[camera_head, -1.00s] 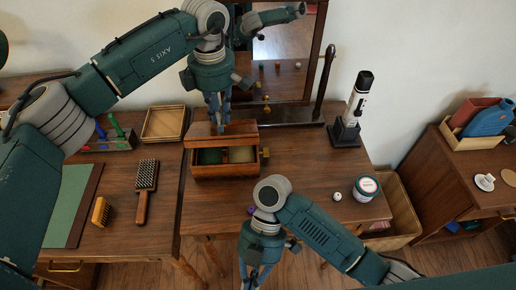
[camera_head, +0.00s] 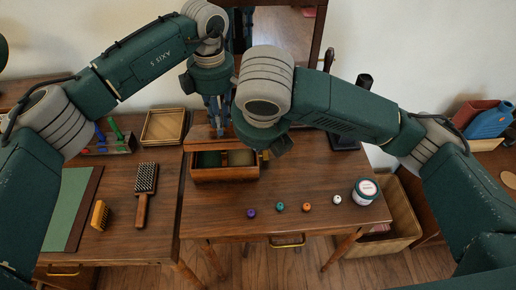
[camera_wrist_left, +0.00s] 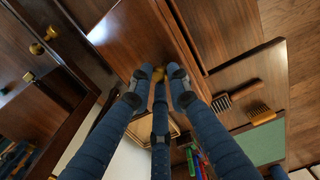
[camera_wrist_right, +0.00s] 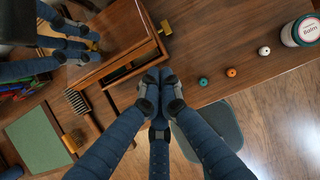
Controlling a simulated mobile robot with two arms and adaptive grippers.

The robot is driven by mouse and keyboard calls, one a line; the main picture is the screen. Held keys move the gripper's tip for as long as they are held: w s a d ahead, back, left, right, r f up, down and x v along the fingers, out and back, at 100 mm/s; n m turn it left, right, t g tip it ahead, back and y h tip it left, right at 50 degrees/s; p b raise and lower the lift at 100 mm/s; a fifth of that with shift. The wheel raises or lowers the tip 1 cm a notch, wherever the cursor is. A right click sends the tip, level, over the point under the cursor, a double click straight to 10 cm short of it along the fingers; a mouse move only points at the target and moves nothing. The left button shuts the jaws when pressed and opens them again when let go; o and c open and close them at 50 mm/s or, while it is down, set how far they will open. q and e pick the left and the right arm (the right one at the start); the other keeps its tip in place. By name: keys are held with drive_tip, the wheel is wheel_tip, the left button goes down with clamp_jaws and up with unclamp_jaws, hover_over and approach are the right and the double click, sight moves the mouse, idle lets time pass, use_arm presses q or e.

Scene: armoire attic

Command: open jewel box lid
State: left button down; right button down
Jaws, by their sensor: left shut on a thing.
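The wooden jewel box (camera_head: 225,174) stands on the dressing table, its divided inside showing in the head view. Its lid (camera_head: 198,131) is raised at the back, partly hidden by my arms. My left gripper (camera_wrist_left: 160,75) is shut at a small brass knob (camera_wrist_left: 158,76) on the lid; the exact contact is partly covered by the fingers. In the right wrist view the left fingers show beside the box. My right gripper (camera_wrist_right: 158,75) has its fingertips together in front of the box, with nothing visible between them. In the head view its fingers are hidden behind my right arm.
Small purple (camera_head: 252,213), green (camera_head: 280,206), orange (camera_head: 306,207) and white (camera_head: 337,199) balls and a balm jar (camera_head: 365,191) line the table front. A brush (camera_head: 145,190) lies on the left table. A mirror stands behind the box.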

use_arm(q)
drive_tip(key=shift+f, duration=0.1)
use_arm(e)
drive_tip(key=x, duration=0.9)
drive_tip(key=shift+f, duration=0.2)
drive_tip(key=shift+w+r, duration=0.5)
drive_tip(key=shift+r, duration=0.25)
use_arm(q)
drive_tip(key=shift+s+f, duration=0.1)
use_arm(e)
drive_tip(key=shift+w+r, duration=0.15)
